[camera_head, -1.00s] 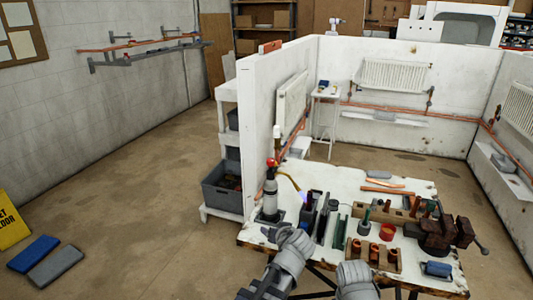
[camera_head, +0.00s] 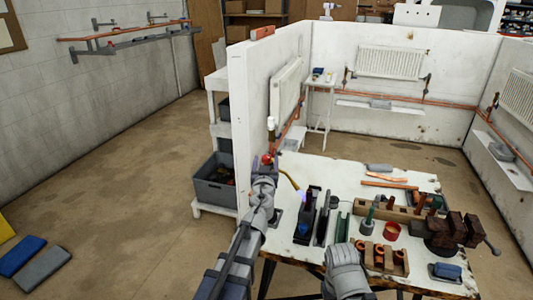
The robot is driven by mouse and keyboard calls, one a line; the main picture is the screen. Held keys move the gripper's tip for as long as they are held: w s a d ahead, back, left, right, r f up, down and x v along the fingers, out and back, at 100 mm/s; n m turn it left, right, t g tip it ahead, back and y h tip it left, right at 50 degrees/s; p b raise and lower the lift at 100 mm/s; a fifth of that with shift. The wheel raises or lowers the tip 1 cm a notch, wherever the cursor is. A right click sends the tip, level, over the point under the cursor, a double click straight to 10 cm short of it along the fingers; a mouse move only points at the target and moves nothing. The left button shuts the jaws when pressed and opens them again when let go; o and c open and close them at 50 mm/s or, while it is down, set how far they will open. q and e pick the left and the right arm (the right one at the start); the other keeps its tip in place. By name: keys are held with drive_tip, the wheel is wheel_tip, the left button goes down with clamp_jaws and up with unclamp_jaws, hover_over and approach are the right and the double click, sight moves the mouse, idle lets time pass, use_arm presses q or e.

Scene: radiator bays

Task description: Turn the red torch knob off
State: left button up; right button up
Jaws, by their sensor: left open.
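The red torch knob (camera_head: 267,159) shows at the top of the torch, at the left end of the workbench (camera_head: 330,170). My left gripper (camera_head: 265,172) reaches up from below, right at the knob, and hides most of the torch body. It is open; whether its fingers touch the knob I cannot tell. My right arm shows at the bottom centre, over the bench's front edge; its fingertips cannot be made out.
A white partition wall (camera_head: 247,120) stands close behind the torch. A grey crate (camera_head: 214,182) sits left of the bench.

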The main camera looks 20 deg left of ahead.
use_arm(q)
drive_tip(key=x, duration=0.6)
clamp_jaws()
idle(0.5)
